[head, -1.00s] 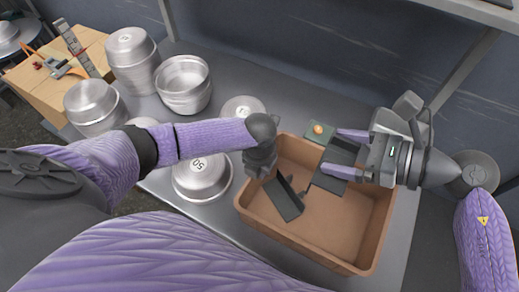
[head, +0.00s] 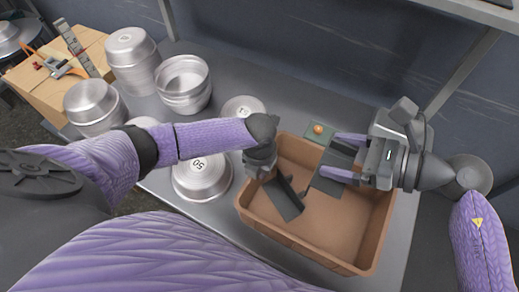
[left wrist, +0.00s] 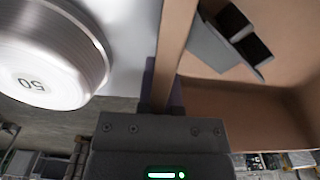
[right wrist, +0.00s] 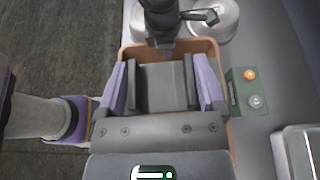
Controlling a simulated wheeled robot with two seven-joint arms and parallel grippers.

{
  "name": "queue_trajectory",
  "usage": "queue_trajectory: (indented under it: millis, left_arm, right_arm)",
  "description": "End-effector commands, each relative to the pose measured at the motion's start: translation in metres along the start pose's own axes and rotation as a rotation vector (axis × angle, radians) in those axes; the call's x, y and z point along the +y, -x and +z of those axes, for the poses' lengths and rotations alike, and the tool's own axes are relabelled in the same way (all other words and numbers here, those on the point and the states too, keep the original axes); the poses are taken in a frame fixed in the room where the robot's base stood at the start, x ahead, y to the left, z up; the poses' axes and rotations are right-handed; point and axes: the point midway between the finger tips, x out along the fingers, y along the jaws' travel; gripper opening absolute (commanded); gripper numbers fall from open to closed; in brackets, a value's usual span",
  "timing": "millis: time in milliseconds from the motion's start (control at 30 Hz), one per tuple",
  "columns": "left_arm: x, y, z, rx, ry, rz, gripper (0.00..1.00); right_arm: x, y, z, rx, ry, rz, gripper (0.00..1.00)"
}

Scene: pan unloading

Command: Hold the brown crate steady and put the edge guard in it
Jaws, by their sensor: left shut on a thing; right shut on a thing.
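The brown crate (head: 312,252) stands on the grey table; its wall also shows in the left wrist view (left wrist: 177,40). My left gripper (head: 262,168) is shut on the crate's left wall, its fingers mostly hidden by my arm. My right gripper (head: 334,156) is shut on a dark grey edge guard (head: 326,183), which is held over the crate's far right part. The edge guard spans between both purple fingers in the right wrist view (right wrist: 163,86). Another dark grey angled piece (head: 288,203) lies tilted inside the crate near its left wall.
A green box with an orange button (head: 318,129) sits just behind the crate. An upturned pan marked 50 (head: 201,177) stands left of the crate. Stacked metal pans (head: 133,60) and a cardboard box (head: 80,78) are at the far left. The crate's front floor is clear.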

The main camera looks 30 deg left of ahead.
Motion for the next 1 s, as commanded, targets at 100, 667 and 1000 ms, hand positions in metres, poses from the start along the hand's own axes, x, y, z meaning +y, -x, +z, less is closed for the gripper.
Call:
queue_trajectory:
  millis: [100, 667, 1000]
  left_arm:
    - [0.000, 0.000, 0.000, -0.001, 0.000, -0.001, 0.00]
    - [0.000, 0.000, 0.000, -0.001, 0.000, -0.001, 0.00]
    - [0.000, 0.000, 0.000, -0.001, 0.000, -0.001, 0.00]
  right_arm:
    - [0.000, -0.003, -0.008, 0.000, -0.002, -0.001, 0.26]
    - [0.000, -0.018, -0.044, -0.001, -0.002, 0.000, 0.26]
    - [0.000, -0.027, -0.066, 0.000, -0.001, -0.001, 0.26]
